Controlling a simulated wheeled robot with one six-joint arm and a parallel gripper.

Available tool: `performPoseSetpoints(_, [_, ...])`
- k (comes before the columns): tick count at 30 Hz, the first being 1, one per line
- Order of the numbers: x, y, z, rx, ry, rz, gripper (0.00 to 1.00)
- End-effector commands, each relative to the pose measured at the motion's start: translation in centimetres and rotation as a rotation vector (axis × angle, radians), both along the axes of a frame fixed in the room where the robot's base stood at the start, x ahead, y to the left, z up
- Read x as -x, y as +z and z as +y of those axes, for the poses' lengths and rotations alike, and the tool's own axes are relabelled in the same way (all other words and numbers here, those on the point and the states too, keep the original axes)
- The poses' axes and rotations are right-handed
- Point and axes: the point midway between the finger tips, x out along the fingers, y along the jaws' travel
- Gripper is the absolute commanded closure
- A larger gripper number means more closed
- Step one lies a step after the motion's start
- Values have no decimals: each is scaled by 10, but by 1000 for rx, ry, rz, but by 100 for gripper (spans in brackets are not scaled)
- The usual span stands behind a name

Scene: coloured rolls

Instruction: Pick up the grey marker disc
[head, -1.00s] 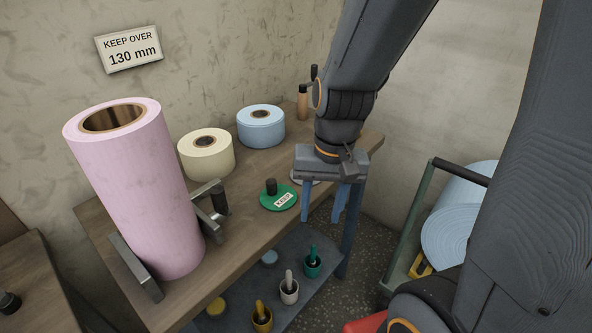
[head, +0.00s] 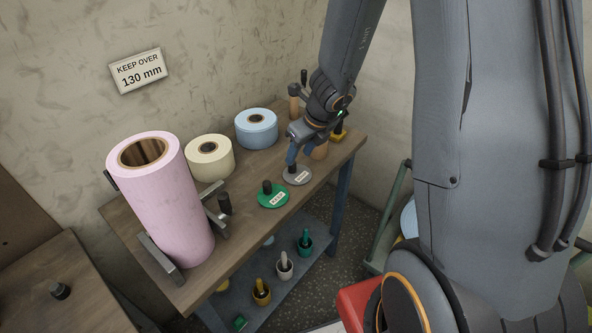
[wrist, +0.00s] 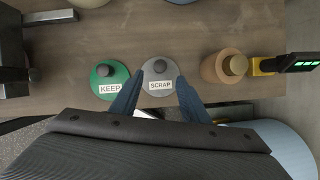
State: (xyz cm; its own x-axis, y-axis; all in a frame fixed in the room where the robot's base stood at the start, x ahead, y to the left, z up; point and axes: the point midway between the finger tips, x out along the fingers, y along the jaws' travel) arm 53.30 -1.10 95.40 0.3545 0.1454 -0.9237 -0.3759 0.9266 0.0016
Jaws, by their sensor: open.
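The grey marker disc (head: 298,176) lies flat on the wooden table, with a white label. In the wrist view the grey disc (wrist: 160,84) reads SCRAP and has a dark upright knob. My gripper (head: 292,163) is open just above and beside it, with blue fingers pointing down. In the wrist view my gripper (wrist: 154,84) has its two fingertips at either side of the disc's near half, and the knob is a little beyond them. The gripper and arm hide part of the disc in the head view.
The green KEEP disc (head: 272,195) lies close on the left. A tan wooden piece (wrist: 226,66) and a yellow-and-black device (wrist: 285,65) stand right. The pink roll (head: 162,205), cream roll (head: 210,158) and blue roll (head: 257,129) stand on the table (head: 235,215).

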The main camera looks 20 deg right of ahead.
Motion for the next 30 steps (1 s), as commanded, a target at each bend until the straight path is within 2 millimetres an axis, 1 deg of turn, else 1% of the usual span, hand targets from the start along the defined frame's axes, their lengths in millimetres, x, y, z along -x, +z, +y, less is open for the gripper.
performPoseSetpoints(1, [-3,-9,1,0,1,1,58])
performPoseSetpoints(5, [-8,-20,3,1,4,1,58])
performPoseSetpoints(12, [-23,-49,10,1,5,2,58])
performPoseSetpoints(15, [-26,-58,12,1,6,2,58])
performPoseSetpoints(18, [-28,-61,12,2,6,0,58])
performPoseSetpoints(24, [-27,-60,12,2,7,-1,58])
performPoseSetpoints(26, [-27,-60,12,2,7,-1,67])
performPoseSetpoints(30, [-27,-60,12,2,7,-1,90])
